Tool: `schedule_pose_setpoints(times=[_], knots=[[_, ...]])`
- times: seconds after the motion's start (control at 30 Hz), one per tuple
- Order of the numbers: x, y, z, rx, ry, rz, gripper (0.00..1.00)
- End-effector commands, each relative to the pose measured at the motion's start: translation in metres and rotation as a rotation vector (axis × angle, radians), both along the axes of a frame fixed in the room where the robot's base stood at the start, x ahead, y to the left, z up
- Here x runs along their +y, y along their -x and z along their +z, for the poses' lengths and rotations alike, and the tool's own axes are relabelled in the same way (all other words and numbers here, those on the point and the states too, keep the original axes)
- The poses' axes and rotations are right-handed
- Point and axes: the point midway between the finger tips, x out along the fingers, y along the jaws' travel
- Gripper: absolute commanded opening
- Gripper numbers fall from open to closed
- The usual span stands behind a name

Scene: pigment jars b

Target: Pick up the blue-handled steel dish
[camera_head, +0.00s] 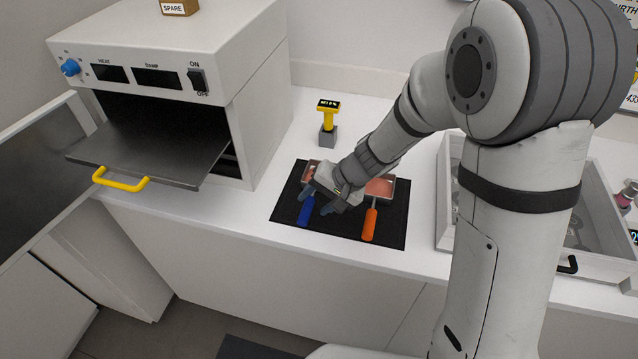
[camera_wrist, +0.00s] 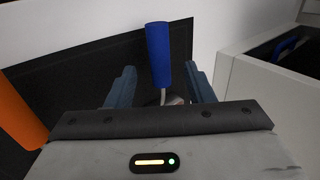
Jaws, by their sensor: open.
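The blue-handled steel dish (camera_head: 309,174) lies on a black mat (camera_head: 340,223), with its blue handle (camera_head: 306,211) toward the counter's front edge. It holds something pinkish, and my gripper hides part of it. My gripper (camera_head: 316,206) is open over the dish and handle. In the wrist view the blue handle (camera_wrist: 158,55) runs between the two fingers of my gripper (camera_wrist: 160,78), with a gap on each side. The dish body is mostly hidden there behind my gripper.
An orange-handled dish (camera_head: 380,186) with pinkish contents lies to the right on the mat. A furnace (camera_head: 245,110) stands left, its door open and its shelf (camera_head: 150,150) pulled out. A yellow-handled stamp (camera_head: 328,118) stands behind the mat. A glass-topped drawer or case (camera_head: 446,215) is at right.

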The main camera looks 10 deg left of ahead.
Motion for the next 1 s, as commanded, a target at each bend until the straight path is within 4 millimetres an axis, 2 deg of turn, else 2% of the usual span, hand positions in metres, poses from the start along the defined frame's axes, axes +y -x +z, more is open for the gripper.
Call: schedule_pose_setpoints(times=[0.2, 0.47, 1.0], knots=[[0.014, -0.001, -0.021, 0.002, 0.001, 0.001, 0.48], [0.016, -0.002, -0.024, -0.001, 0.001, 0.002, 0.48], [0.017, -0.001, -0.023, 0.0, 0.001, 0.002, 0.05]])
